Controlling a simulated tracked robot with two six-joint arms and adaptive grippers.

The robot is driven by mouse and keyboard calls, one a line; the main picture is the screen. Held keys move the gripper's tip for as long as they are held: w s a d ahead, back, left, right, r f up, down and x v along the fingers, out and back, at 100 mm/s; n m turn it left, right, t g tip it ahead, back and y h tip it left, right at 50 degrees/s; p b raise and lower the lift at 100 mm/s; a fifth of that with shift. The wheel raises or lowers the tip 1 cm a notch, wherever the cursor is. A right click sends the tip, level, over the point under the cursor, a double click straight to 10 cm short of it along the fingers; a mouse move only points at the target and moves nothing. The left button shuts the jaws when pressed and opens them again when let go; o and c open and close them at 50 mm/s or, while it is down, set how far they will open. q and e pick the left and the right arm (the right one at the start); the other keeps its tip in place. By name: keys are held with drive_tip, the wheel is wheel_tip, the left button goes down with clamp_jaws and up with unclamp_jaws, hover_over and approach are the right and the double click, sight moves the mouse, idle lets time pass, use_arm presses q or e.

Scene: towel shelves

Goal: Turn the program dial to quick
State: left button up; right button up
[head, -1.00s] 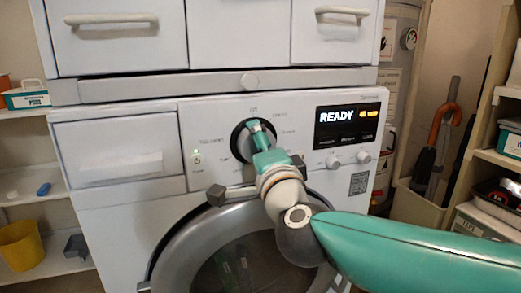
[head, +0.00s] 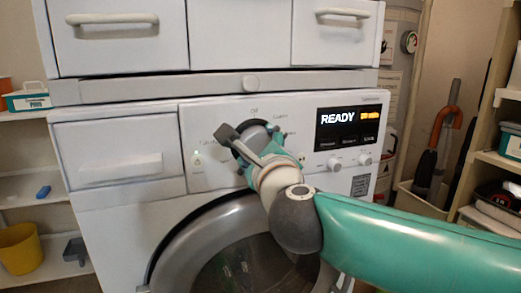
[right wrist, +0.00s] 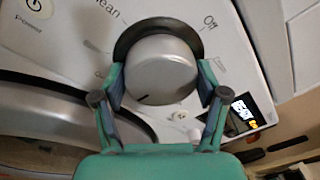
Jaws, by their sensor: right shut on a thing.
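The program dial (right wrist: 158,72) is a round silver knob in a dark recess, with a dark mark on its lower-left face in the right wrist view. It also shows in the head view (head: 257,128), partly hidden by my gripper. My right gripper (right wrist: 161,85) is shut on the dial, one finger on each side of it. It also shows in the head view (head: 252,146), tilted across the dial. Labels around the dial include "Off" at upper right in the wrist view; the quick label cannot be read clearly. My left gripper is not in view.
The dark display (head: 347,122) on the washer panel reads READY. Small buttons (head: 333,164) sit below it. The round door (head: 215,240) is below the dial, and white drawers (head: 238,35) are above. Shelves stand at both sides.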

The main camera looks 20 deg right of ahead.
drive_tip(key=shift+f+m, duration=0.35)
drive_tip(key=shift+m, duration=0.85)
drive_tip(key=o, duration=1.2)
drive_tip(key=shift+c, duration=0.2)
drive_tip(key=shift+r, duration=0.15)
